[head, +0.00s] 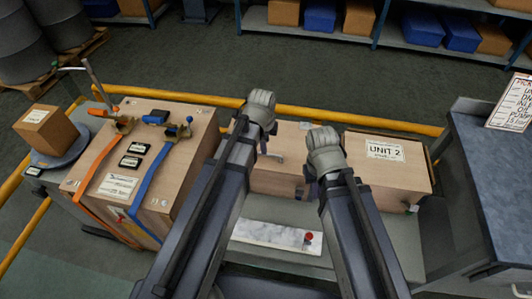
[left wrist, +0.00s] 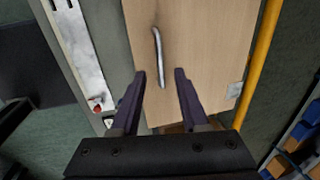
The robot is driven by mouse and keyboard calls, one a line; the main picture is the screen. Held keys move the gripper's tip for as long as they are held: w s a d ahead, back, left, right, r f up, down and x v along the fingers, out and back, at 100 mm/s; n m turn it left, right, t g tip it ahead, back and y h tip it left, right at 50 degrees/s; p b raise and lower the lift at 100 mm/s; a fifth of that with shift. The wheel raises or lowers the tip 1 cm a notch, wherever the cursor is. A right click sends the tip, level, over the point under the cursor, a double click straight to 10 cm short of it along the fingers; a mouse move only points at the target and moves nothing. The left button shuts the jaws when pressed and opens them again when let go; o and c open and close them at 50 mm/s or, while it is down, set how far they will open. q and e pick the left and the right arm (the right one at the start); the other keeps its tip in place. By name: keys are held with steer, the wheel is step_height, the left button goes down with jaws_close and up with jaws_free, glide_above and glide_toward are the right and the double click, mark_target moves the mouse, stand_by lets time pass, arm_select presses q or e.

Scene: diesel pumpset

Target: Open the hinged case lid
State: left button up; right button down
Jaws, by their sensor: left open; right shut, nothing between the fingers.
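The wooden case (head: 290,180) sits in the middle of the bench, partly hidden by my arms. A curved metal handle (left wrist: 158,58) stands on its wooden top panel. My left gripper (left wrist: 160,74) is open, and the near end of the handle shows between its fingertips. I cannot tell whether either finger touches it. In the head view the left gripper (head: 270,138) is over the case's top. My right gripper (head: 309,182) is shut and empty near the case's front right corner. The lid looks shut; its hinge is not clear.
A box marked UNIT 2 (head: 385,165) stands close on the right. A strapped wooden crate (head: 145,165) stands on the left. A pale plate with a red knob (head: 275,236) lies in front. A yellow rail (head: 320,117) runs behind. A dark table (head: 490,180) is far right.

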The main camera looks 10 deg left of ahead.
arm_select(q)
steer(key=f+b, duration=0.2)
steer(key=f, duration=0.1)
steer(key=w+f+b, duration=0.1)
steer(key=f+b, duration=0.2)
steer(key=shift+r, duration=0.1)
steer(key=shift+c, duration=0.4)
jaws_close()
stand_by(0.9)
